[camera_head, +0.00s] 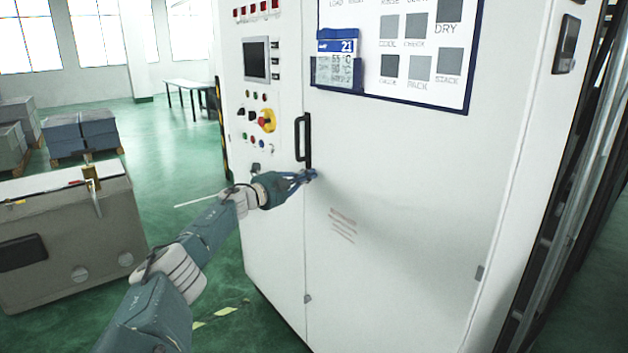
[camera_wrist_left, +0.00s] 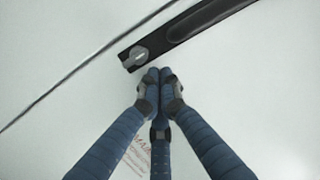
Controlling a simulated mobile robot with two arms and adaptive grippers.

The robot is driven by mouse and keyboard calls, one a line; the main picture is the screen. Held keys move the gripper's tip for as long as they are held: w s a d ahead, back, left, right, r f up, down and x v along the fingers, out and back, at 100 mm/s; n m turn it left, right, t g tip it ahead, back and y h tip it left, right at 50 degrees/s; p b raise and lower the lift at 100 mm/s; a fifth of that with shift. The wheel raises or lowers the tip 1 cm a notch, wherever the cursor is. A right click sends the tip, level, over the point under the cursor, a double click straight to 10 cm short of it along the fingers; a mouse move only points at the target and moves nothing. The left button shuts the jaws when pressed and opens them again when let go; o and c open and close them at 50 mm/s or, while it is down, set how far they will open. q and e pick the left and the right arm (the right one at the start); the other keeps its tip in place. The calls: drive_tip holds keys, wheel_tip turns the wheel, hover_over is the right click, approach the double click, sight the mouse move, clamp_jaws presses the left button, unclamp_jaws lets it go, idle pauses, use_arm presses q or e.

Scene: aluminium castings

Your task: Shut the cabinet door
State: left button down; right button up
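The white cabinet door (camera_head: 400,200) looks closed, its face in line with the control panel part to its left, with a thin seam between them. Its black vertical handle (camera_head: 303,138) sits near that seam; the handle's end also shows in the left wrist view (camera_wrist_left: 185,30). My left gripper (camera_head: 312,175) is at the door face just below the handle's lower end. In the left wrist view its blue fingers (camera_wrist_left: 158,76) are together at the tips with nothing between them, close to or touching the door; I cannot tell which. My right gripper is not in view.
The control panel (camera_head: 262,120) has a screen, buttons and a yellow-and-red switch. A grey box-like unit (camera_head: 70,240) stands at left.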

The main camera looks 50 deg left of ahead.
use_arm(q)
drive_tip(key=shift+w+a+r, duration=0.1)
drive_tip(key=shift+w+r, duration=0.1)
drive_tip(key=shift+r, duration=0.15)
drive_tip(key=shift+r, duration=0.25)
drive_tip(key=shift+f, duration=0.15)
